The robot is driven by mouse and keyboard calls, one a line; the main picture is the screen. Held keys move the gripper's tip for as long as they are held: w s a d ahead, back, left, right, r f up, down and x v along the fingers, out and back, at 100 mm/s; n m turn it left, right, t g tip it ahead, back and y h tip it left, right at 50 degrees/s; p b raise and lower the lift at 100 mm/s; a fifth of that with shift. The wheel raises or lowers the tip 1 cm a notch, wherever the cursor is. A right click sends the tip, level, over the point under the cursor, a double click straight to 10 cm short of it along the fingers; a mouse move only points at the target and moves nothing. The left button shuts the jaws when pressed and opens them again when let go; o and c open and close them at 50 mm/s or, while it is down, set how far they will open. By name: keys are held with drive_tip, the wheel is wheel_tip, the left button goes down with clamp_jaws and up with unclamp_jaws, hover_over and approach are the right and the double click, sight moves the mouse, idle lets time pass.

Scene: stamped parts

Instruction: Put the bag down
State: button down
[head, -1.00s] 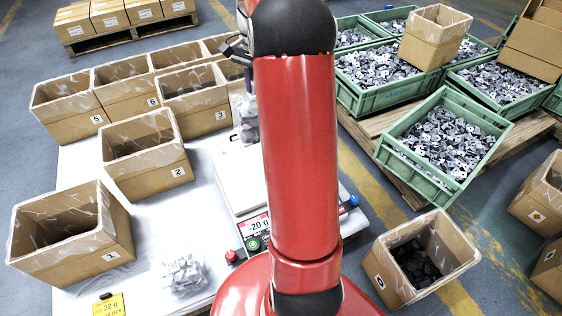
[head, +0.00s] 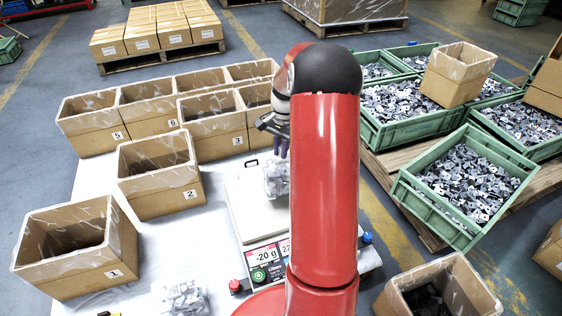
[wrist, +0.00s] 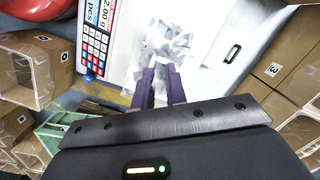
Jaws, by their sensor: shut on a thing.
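A clear bag of grey metal parts (head: 276,181) hangs below my gripper (head: 281,150), which is shut on its top. In the head view the bag appears over the right part of the white scale plate (head: 247,210); my red arm hides what lies to its right. In the wrist view the two dark purple fingers (wrist: 161,82) point at the bag (wrist: 165,48), which overlaps the white scale (wrist: 128,75). The frames do not show clearly whether the bag touches the plate. The scale's display (head: 264,255) reads -20 g.
Another bag of parts (head: 185,298) lies on the white table (head: 165,240) at the front. Numbered open cartons, such as carton 2 (head: 165,190) and carton 1 (head: 75,250), stand left and behind. Green crates of parts (head: 465,180) are at right. Table left of the scale is clear.

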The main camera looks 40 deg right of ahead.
sight(281, 161)
drive_tip(key=shift+f, duration=2.35)
drive_tip(key=shift+f, duration=0.2)
drive_tip(key=c, duration=1.4)
unclamp_jaws()
drive_tip(key=shift+c, duration=0.2)
drive_tip(key=shift+r, duration=0.1)
